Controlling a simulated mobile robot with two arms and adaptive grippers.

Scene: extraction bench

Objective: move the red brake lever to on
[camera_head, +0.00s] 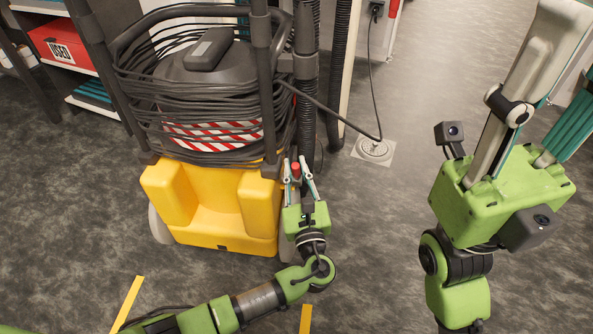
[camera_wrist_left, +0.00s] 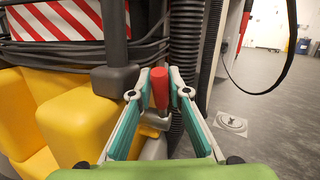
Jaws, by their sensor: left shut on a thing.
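The red brake lever (camera_head: 296,170) stands at the lower right of the yellow vacuum machine (camera_head: 210,208), beside a wheel. My left gripper (camera_head: 298,168) is around the lever, with a finger on each side. In the left wrist view the red grip (camera_wrist_left: 160,88) stands upright between the fingertips (camera_wrist_left: 160,85), and my gripper is shut on it. Its lower end sits in a grey metal mount, partly hidden. My right gripper (camera_head: 552,75) is raised at the right of the head view, its fingers apart and empty, their tips partly cut off by the frame.
A black cable coil (camera_head: 200,100) and a ribbed hose (camera_head: 306,90) rise close behind the lever. A cable runs to a floor socket (camera_head: 374,150). Shelves with a red box (camera_head: 62,45) stand at the far left.

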